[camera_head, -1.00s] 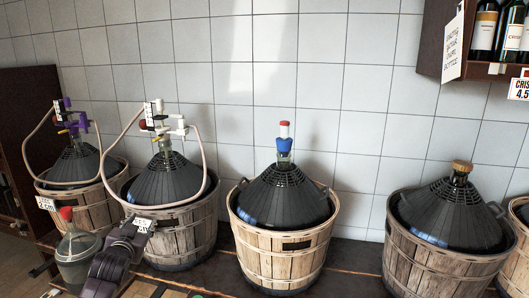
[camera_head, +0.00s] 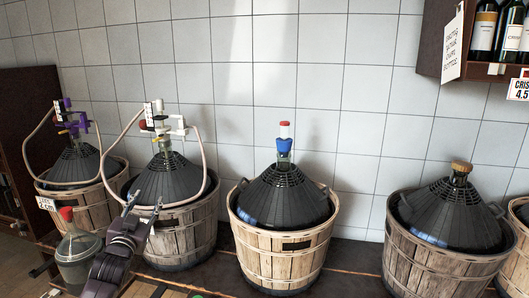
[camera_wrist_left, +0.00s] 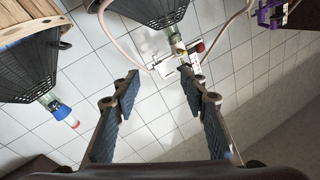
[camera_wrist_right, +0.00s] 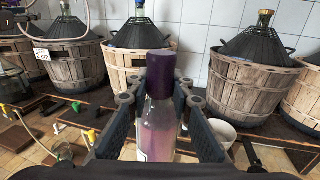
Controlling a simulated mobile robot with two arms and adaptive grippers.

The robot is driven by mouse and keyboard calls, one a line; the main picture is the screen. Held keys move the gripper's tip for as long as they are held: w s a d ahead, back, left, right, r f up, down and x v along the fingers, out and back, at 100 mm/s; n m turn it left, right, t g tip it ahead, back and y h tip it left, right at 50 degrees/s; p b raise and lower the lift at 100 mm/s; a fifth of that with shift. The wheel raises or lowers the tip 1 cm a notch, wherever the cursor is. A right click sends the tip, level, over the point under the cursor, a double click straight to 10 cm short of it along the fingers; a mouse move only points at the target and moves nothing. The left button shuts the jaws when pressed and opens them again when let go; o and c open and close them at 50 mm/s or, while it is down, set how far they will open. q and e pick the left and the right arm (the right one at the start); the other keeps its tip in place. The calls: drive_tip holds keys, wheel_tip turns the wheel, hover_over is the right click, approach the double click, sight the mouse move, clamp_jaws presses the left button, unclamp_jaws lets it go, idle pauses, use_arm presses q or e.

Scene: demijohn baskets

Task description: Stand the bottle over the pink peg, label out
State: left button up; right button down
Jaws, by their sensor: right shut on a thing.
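The bottle (camera_wrist_right: 158,130) has a dark purple cap and pinkish contents, and shows only in the right wrist view. My right gripper (camera_wrist_right: 162,88) is shut on it around the neck and upper body. The bottle looks upright in that view. A whitish patch at its lower left may be part of the label; most of the label is hidden. My left gripper (camera_head: 144,207) is open and empty in front of the second basket from the left; it also shows in the left wrist view (camera_wrist_left: 158,80). I cannot make out the pink peg in any view.
Wicker-style wooden baskets with dark demijohns (camera_head: 284,232) line the tiled wall. A glass jug with a red stopper (camera_head: 77,250) stands beside the left arm. In the right wrist view, green and yellow fittings (camera_wrist_right: 92,135) are at left and a white bowl (camera_wrist_right: 222,133) is right of the bottle.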

use_arm(q)
wheel_tip(320, 180, down, 15)
drive_tip(key=s+g, duration=0.2)
drive_tip(key=g, duration=0.1)
drive_tip(key=s+d+f+g, duration=0.2)
drive_tip(key=s+f, duration=0.5)
drive_tip(key=f, duration=0.5)
drive_tip(key=s+d+f+g, duration=0.1)
drive_tip(key=s+f+g, duration=0.1)
drive_tip(key=s+f, duration=0.7)
drive_tip(key=s+d+f+g, duration=0.2)
drive_tip(key=s+f, duration=0.3)
drive_tip(key=f, duration=0.9)
drive_tip(key=s+d+f+g+h, duration=0.1)
drive_tip(key=s+d+f+g, duration=0.1)
drive_tip(key=s+f, duration=0.75)
drive_tip(key=s+d+f+g, duration=0.1)
drive_tip(key=s+f+g, duration=0.35)
drive_tip(key=s, duration=0.85)
drive_tip(key=s+d+f+g, duration=0.1)
drive_tip(key=s+f, duration=0.1)
drive_tip(key=s, duration=0.6)
drive_tip(key=s+d+f, duration=0.1)
drive_tip(key=s+f, duration=0.2)
drive_tip(key=s, duration=0.6)
drive_tip(key=s+d+f+n+g, duration=0.1)
drive_tip(key=s+d+f, duration=0.1)
drive_tip(key=s, duration=0.7)
drive_tip(key=shift+f+g, duration=0.35)
drive_tip(key=shift+f, duration=0.2)
